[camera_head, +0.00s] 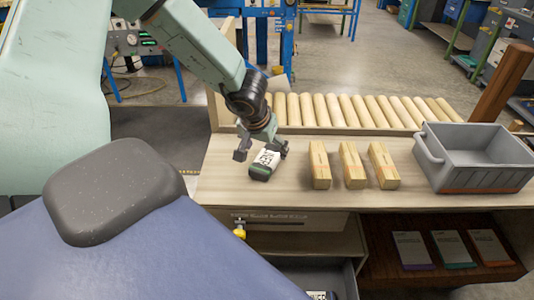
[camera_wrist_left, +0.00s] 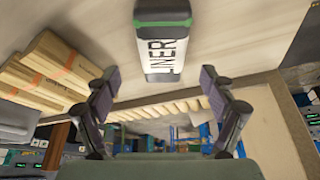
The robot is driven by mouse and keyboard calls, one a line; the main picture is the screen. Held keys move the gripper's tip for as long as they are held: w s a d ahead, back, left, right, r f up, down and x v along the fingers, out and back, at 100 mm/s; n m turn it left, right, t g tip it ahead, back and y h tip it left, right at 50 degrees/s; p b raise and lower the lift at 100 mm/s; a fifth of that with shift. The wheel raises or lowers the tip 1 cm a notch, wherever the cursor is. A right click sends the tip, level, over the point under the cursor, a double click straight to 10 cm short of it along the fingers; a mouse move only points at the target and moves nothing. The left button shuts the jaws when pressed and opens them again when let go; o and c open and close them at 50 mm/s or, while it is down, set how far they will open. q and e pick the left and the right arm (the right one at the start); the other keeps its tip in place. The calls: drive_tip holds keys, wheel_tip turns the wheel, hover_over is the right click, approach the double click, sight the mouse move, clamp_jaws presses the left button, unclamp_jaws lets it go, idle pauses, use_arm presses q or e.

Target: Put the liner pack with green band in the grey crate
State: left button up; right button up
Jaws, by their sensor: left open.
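The liner pack with green band (camera_head: 264,164) lies on the wooden bench top, white with dark lettering and dark green ends. It also shows in the left wrist view (camera_wrist_left: 165,45), ahead of the fingers, its green band at the top. My left gripper (camera_head: 262,149) is open close above and around the pack in the head view; in the left wrist view its two fingers (camera_wrist_left: 157,85) stand wide apart with nothing between the tips. I cannot tell whether a finger touches the pack. The grey crate (camera_head: 477,182) stands at the right end of the bench and looks empty. My right gripper is not in view.
Several wooden blocks (camera_head: 353,168) stand between the pack and the crate. A row of pale wooden rollers (camera_head: 350,110) runs behind the bench. A lower shelf holds grey packs with purple, green and orange bands (camera_head: 448,247). A drawer (camera_head: 335,280) is open below.

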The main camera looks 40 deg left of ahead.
sight(267, 158)
use_arm(q)
drive_tip(key=x, duration=0.1)
drive_tip(key=b+x, duration=0.2)
drive_tip(key=shift+s+a+f, duration=0.2)
drive_tip(key=shift+a+f, duration=0.05)
drive_tip(key=shift+f, duration=0.15)
drive_tip(key=shift+w+d+f, duration=0.15)
drive_tip(key=shift+w+d, duration=0.15)
drive_tip(key=shift+w, duration=0.1)
drive_tip(key=shift+s+a, duration=0.3)
drive_tip(key=shift+a, duration=0.1)
drive_tip(key=shift+c, duration=1.8)
drive_tip(key=shift+w+d, duration=0.2)
drive_tip(key=shift+d, duration=0.1)
drive_tip(key=c, duration=0.4)
drive_tip(key=shift+s+a, duration=0.2)
drive_tip(key=c, duration=0.5)
drive_tip(key=shift+c, duration=0.6)
drive_tip(key=shift+w+d, duration=0.1)
drive_tip(key=shift+d, duration=0.05)
